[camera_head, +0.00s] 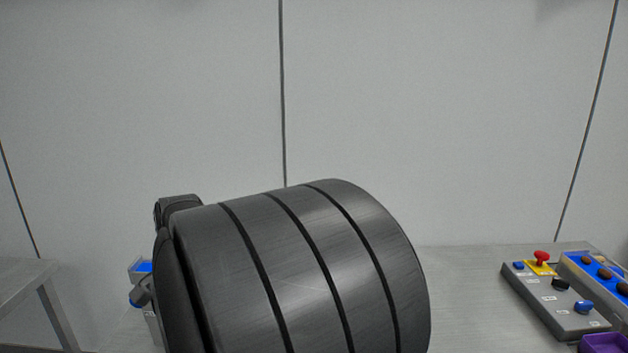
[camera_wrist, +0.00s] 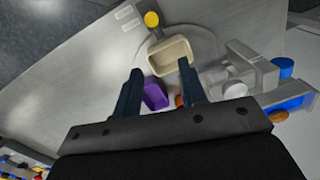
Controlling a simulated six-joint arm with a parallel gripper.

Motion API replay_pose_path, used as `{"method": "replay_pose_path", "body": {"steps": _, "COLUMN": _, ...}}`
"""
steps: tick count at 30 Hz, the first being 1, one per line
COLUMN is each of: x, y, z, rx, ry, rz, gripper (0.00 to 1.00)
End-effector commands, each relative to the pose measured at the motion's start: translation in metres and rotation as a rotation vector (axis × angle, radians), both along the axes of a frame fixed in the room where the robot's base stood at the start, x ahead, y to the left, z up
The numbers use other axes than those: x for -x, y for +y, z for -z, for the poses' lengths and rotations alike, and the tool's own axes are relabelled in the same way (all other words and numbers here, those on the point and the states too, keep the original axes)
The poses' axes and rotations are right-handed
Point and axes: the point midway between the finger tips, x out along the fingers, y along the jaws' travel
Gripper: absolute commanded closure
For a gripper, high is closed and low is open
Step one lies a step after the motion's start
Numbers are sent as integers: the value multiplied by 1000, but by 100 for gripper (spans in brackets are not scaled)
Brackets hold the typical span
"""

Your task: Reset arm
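My gripper (camera_wrist: 160,68) shows in the wrist view with its two dark fingers spread apart. No object is held between them. Beyond the fingers, a purple container (camera_wrist: 155,95) and a beige tray (camera_wrist: 170,55) rest on the grey work surface. A brown date (camera_wrist: 179,101) is partly hidden beside the right finger. In the head view my own dark arm link fills the lower middle, and the fingers cannot be made out there.
A control box (camera_head: 545,300) with a red button (camera_head: 541,257) stands at right, beside a blue tray (camera_head: 597,286) of dates and a purple container (camera_head: 603,343). A grey device (camera_wrist: 245,72) with a blue knob (camera_wrist: 284,67) is right of the fingers. A grey table (camera_head: 28,277) stands far left.

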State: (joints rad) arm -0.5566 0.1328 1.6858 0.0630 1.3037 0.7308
Motion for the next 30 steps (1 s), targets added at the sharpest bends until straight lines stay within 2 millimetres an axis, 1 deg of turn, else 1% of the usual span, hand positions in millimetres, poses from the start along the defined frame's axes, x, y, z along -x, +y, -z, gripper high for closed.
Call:
{"method": "replay_pose_path", "body": {"steps": 1, "x": -10, "y": -3, "z": 3, "rx": -7, "ry": 7, "rz": 64, "gripper": 62}}
{"method": "replay_pose_path", "body": {"steps": 3, "x": -23, "y": -6, "z": 7, "rx": -20, "ry": 12, "rz": 152, "gripper": 62}}
{"method": "replay_pose_path", "body": {"steps": 14, "x": -86, "y": -33, "z": 27, "rx": -75, "ry": 51, "rz": 598, "gripper": 62}}
{"method": "replay_pose_path", "body": {"steps": 18, "x": -109, "y": -47, "z": 36, "rx": -95, "ry": 69, "rz": 766, "gripper": 62}}
{"method": "replay_pose_path", "body": {"steps": 23, "x": -134, "y": -64, "z": 46, "rx": -118, "ry": 88, "rz": 948, "gripper": 62}}
{"method": "replay_pose_path", "body": {"steps": 30, "x": -168, "y": -94, "z": 62, "rx": -155, "ry": 121, "rz": 1214, "gripper": 62}}
